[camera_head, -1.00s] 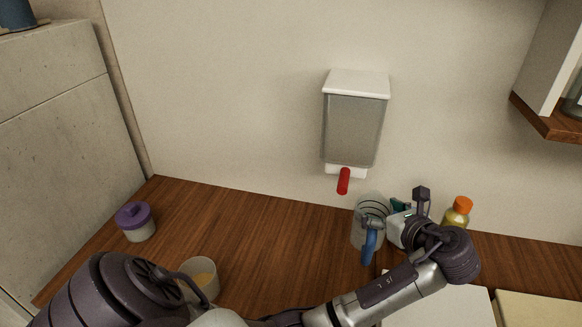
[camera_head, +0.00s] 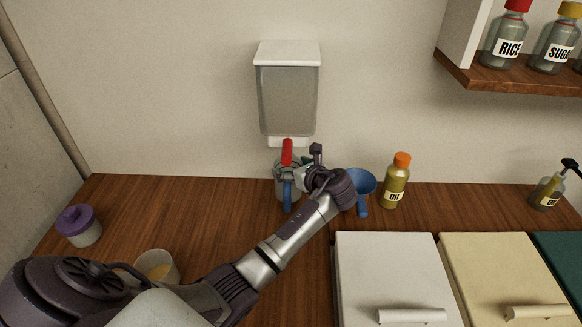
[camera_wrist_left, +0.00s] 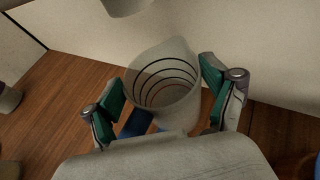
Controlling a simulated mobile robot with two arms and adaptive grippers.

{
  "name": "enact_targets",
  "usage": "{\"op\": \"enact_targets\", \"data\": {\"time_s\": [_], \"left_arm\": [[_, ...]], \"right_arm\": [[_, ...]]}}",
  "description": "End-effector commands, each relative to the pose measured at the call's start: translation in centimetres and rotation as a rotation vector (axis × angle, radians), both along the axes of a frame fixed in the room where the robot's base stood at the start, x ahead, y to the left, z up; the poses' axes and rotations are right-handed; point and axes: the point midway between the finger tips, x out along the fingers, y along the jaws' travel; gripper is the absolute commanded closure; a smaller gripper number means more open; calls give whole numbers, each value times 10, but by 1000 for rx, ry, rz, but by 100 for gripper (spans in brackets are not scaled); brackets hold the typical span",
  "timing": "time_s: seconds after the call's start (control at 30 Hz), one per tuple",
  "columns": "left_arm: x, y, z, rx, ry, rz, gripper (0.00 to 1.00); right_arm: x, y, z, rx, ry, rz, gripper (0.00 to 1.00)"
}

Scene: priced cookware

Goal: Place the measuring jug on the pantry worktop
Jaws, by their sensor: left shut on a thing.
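The measuring jug (camera_head: 279,188) is clear, with dark rings and a blue handle toward me. It is upright under the dispenser's red lever, over the back of the wooden worktop (camera_head: 210,215). I cannot tell whether its base touches the wood. My left gripper (camera_head: 297,173) is shut on the jug. In the left wrist view, the green-padded fingers of the gripper (camera_wrist_left: 165,102) flank the jug (camera_wrist_left: 163,82), whose rings show through its open top. My fingers and arm hide part of the jug in the head view. My right gripper is not in view.
A wall dispenser (camera_head: 287,95) hangs directly above. A blue scoop-like cup (camera_head: 360,181) and an oil bottle (camera_head: 396,184) stand to the right. A purple-lidded jar (camera_head: 79,226) and a cup (camera_head: 158,267) are at left. White (camera_head: 390,270) and cream (camera_head: 510,270) panels lie front right.

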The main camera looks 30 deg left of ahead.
Motion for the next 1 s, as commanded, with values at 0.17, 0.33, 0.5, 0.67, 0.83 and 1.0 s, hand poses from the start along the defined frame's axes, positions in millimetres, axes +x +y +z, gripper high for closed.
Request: {"op": "enact_targets", "data": {"time_s": [0.17, 0.33, 0.5, 0.67, 0.83, 1.0], "left_arm": [[1, 3, -2, 0, -2, 0, 80], [1, 2, -3, 0, -2, -1, 80], [1, 2, -5, 0, -1, 0, 0], [1, 2, -5, 0, -1, 0, 0], [1, 2, -4, -1, -1, -1, 0], [-4, -10, 3, 0, -2, -2, 0]], "right_arm": [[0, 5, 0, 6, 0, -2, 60], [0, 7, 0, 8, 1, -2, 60], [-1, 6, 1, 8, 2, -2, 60], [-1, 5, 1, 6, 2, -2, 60], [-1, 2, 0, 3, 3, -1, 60], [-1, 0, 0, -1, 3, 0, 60]]}}
